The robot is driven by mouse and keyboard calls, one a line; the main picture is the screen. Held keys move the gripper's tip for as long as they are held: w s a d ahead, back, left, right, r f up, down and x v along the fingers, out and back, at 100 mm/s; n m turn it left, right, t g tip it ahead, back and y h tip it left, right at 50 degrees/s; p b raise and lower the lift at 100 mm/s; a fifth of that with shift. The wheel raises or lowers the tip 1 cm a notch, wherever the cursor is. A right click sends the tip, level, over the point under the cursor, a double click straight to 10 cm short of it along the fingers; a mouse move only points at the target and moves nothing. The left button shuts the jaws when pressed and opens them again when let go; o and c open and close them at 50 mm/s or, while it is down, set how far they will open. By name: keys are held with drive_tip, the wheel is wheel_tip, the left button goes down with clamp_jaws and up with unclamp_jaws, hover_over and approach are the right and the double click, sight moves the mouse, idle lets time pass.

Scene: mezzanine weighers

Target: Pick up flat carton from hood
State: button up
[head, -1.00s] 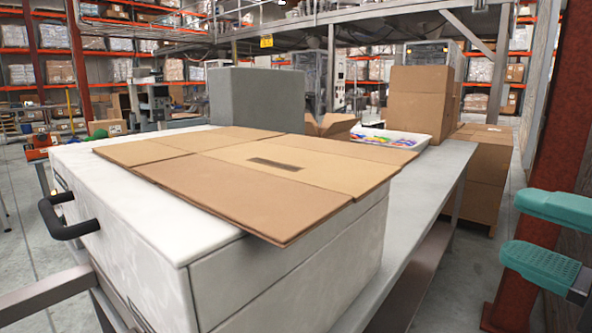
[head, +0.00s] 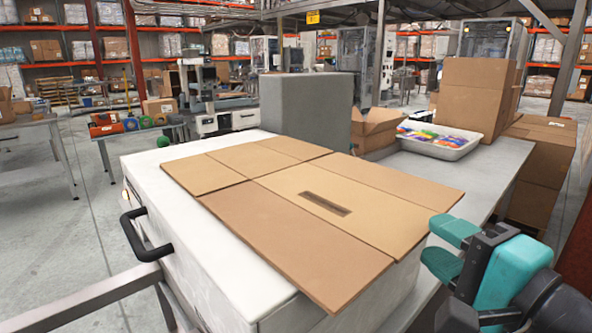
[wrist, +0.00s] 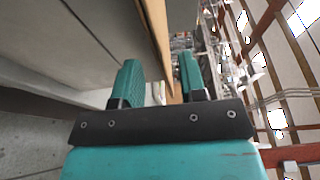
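The flat carton (head: 255,214) is a brown, unfolded cardboard sheet with a dark slot in one panel. It lies flat on top of the white hood (head: 167,214), and its near and right edges overhang. My gripper (head: 441,249) has teal fingers and is at the carton's right corner in the head view. In the wrist view the fingers (wrist: 160,80) stand apart. The carton's edge (wrist: 157,40) runs edge-on toward the gap between them. I cannot tell whether either finger touches it.
The hood has a black handle (head: 147,240) at its left. A grey box (head: 305,112) stands behind the carton. An open carton (head: 375,130) and a white tray of colourful items (head: 462,150) are at the back right. Brown boxes (head: 477,95) stand beyond.

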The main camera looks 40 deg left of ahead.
drive_tip(key=p+x, duration=0.1)
drive_tip(key=x, duration=0.3)
drive_tip(key=shift+a+p, duration=0.1)
drive_tip(key=shift+p, duration=0.3)
clamp_jaws()
drive_tip(key=shift+r, duration=0.1)
